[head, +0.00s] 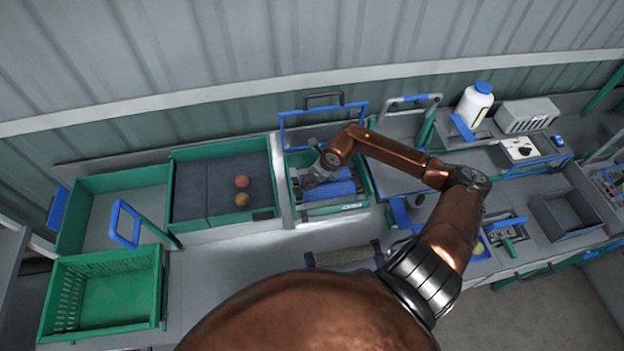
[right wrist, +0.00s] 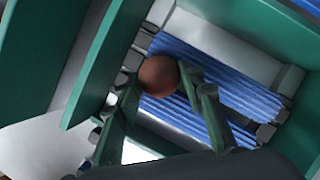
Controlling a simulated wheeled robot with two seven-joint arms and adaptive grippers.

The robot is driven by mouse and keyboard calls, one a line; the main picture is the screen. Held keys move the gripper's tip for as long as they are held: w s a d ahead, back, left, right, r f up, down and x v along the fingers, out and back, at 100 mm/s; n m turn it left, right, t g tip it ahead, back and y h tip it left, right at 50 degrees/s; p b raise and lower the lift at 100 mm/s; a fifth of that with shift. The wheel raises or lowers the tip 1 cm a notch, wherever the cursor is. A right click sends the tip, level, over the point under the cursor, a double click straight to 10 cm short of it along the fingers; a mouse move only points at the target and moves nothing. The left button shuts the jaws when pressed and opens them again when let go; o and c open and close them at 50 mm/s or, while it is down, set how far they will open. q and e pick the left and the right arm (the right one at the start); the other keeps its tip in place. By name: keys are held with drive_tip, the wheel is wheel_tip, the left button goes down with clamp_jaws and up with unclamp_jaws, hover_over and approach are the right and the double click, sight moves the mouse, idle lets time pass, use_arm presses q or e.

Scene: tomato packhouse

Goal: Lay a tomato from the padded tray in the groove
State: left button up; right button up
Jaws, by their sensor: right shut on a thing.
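My right gripper (head: 318,180) is low over a green-walled bay with blue ribbed rollers (head: 343,190). In the right wrist view, its two fingers (right wrist: 163,95) are shut on a reddish-brown tomato (right wrist: 158,74). The tomato is over the blue ribbed rollers (right wrist: 235,90), near their left end; I cannot tell whether it touches them or the groove between them. In the head view this tomato is hidden by the gripper. My left gripper is not in view.
A green wall (right wrist: 110,60) of the bay rises close beside the held tomato. A blue frame (head: 322,108) stands behind the bay. An empty green crate (head: 105,295) is at the front left. A white bottle (head: 474,105) and a grey bin (head: 566,215) are at the right.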

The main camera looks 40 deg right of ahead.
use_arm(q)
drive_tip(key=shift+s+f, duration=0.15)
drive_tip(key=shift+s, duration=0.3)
use_arm(e)
drive_tip(key=shift+f, duration=0.1)
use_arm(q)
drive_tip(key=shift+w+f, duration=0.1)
use_arm(e)
drive_tip(key=shift+f, duration=0.1)
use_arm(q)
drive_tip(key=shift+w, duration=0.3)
use_arm(e)
drive_tip(key=o, duration=0.9)
drive_tip(key=shift+c, duration=0.3)
drive_tip(key=shift+c, duration=1.3)
